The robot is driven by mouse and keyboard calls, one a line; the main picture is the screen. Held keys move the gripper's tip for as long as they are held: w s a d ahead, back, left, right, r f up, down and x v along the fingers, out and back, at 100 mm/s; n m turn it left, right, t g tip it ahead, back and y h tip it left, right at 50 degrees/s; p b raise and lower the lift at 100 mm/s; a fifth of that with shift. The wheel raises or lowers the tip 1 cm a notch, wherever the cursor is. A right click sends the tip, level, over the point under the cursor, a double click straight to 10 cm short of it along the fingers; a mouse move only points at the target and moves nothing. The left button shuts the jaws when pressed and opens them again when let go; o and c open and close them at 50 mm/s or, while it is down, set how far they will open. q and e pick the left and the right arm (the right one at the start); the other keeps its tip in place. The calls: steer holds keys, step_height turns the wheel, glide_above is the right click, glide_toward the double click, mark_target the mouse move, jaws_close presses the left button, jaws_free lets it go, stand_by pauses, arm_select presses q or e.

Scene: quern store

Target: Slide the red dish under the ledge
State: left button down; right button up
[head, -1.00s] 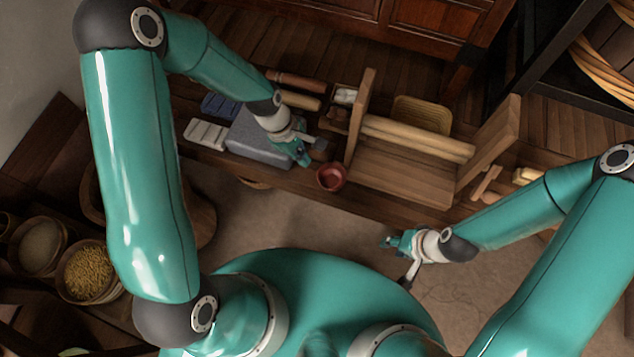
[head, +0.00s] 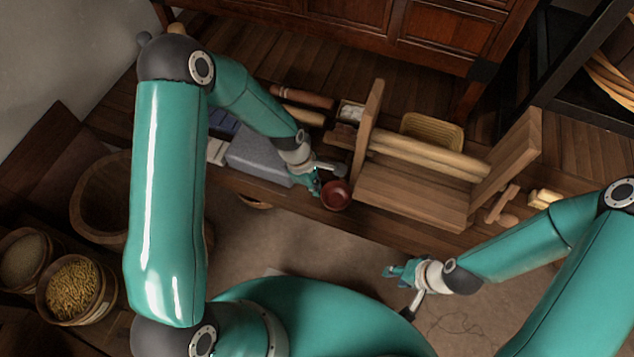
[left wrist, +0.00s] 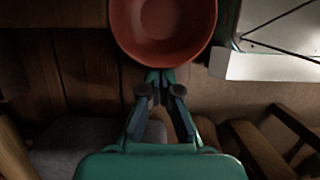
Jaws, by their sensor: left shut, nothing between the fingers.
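The red dish (head: 335,195) is a small round bowl, upright near the front edge of the wooden bench, just left of a wooden frame (head: 415,198) with two end boards. That frame may be the ledge; I cannot tell for sure. My left gripper (head: 317,189) is shut and empty, low at the dish's left side. In the left wrist view the dish (left wrist: 163,28) shows its empty inside, and the shut fingertips (left wrist: 160,78) are at its near rim; contact is unclear. My right gripper (head: 391,271) is over the floor in front of the bench, its finger opening unclear.
A grey block (head: 257,158) lies left of my left gripper. Pale rods (head: 430,153) span the frame, with a yellow basket (head: 432,130) behind. A wooden tool (head: 502,206) lies to the right. Baskets of grain (head: 75,288) stand at lower left.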

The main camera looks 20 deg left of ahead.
mark_target(343, 201)
arm_select(q)
steer(key=shift+d+f, duration=0.15)
steer(key=d+b, duration=0.2)
steer(key=d, duration=0.3)
steer(key=shift+d+f+b, duration=0.15)
steer(key=shift+d+b, duration=0.25)
steer(key=shift+d, duration=0.25)
steer(key=shift+r, duration=0.2)
